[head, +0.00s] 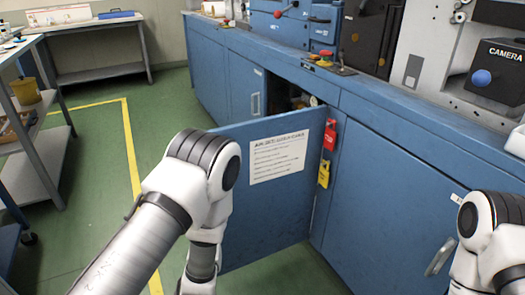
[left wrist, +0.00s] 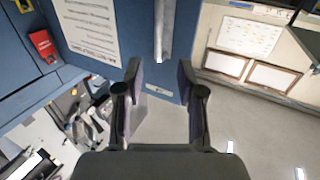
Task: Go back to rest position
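A blue cabinet door (head: 250,205) stands swung open, with a white printed notice (head: 278,157) on its face. My left arm reaches in front of the door in the head view, and its gripper is hidden there. In the left wrist view my left gripper (left wrist: 158,72) is open, its two fingers apart with nothing between them. A grey bar handle (left wrist: 163,28) on the blue door lies just beyond the fingertips, apart from them. My right arm shows at the lower right of the head view; its gripper is out of the picture.
A red tag (head: 329,135) and a yellow tag (head: 323,173) hang by the door's hinge side. The long blue cabinet (head: 385,175) runs along the right, with a handle (head: 440,257). A grey table (head: 100,72) stands at the back left. Green floor (head: 95,190) is clear left of the door.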

